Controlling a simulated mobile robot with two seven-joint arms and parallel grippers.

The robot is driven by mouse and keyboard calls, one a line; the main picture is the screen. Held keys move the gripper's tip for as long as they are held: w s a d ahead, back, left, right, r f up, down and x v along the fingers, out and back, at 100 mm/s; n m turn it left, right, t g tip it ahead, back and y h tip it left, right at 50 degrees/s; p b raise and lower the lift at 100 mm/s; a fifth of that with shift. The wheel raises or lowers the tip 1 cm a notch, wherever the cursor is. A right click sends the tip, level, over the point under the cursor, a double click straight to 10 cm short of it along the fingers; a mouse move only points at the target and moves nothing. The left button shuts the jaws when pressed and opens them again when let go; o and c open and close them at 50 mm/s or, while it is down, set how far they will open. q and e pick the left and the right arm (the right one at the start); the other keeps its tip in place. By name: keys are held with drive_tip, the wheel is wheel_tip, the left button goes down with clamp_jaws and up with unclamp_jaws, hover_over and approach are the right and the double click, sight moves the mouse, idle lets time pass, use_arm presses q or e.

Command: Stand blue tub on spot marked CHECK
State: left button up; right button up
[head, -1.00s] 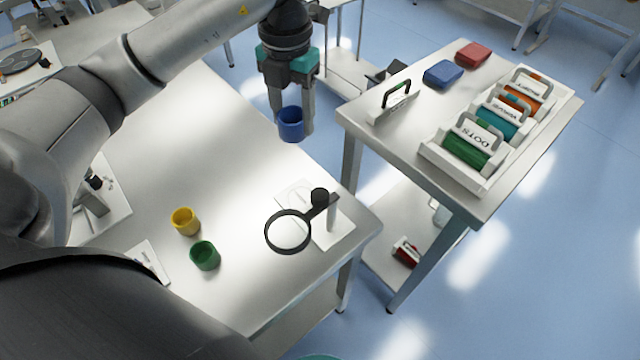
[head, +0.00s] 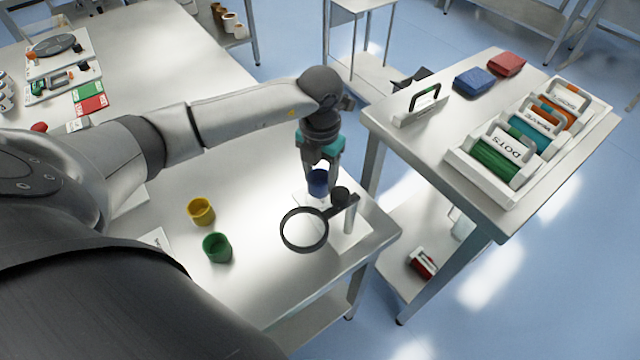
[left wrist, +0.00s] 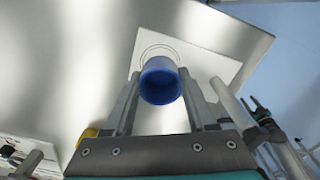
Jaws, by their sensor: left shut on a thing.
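The blue tub (head: 318,184) is held between the fingers of my left gripper (head: 320,178), over the right part of the table by the magnifier stand. The left wrist view shows the tub (left wrist: 161,86) between both fingers, over a white plate (left wrist: 198,63) with a ring printed on it. The ring (left wrist: 160,47) shows partly beyond the tub's rim. I cannot read any word CHECK, and cannot tell if the tub touches the plate. My right gripper is not in view.
The magnifier (head: 304,231) on its post stands at the plate's near side, close to the gripper. A yellow tub (head: 201,211) and a green tub (head: 217,248) stand to the left. A side table (head: 420,150) with spool holders is at right, across a gap.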

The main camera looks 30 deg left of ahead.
use_arm(q)
drive_tip(key=shift+f, duration=1.4)
drive_tip(key=shift+f, duration=0.1)
drive_tip(key=o, duration=1.3)
drive_tip(key=shift+r, duration=0.2)
wheel_tip(320, 180, up, 12)
drive_tip(key=shift+f+p, duration=0.1)
drive_tip(key=shift+p, duration=0.65)
